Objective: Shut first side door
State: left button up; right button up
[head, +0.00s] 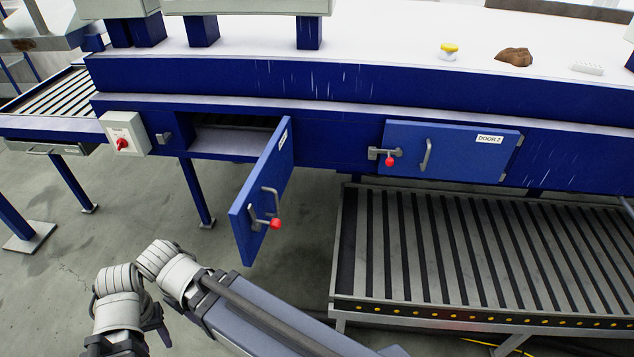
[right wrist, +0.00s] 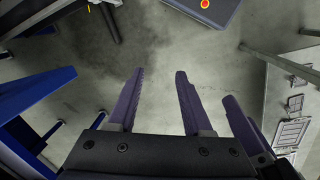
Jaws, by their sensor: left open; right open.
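The first side door (head: 262,190) is a blue panel with a grey handle and a red-knobbed latch. In the head view it stands swung out from the blue cabinet, and its opening (head: 225,138) shows beside it. Its label is seen at a steep angle.
Door 2 (head: 450,150) is shut, right of the first door. A roller conveyor (head: 480,250) stands below it. A switch box (head: 124,133) with a red knob is left of the opening. Grey floor (head: 140,210) is clear in front of the opening.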

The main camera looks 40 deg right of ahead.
aim_at(264, 188)
jog(key=z, duration=1.1)
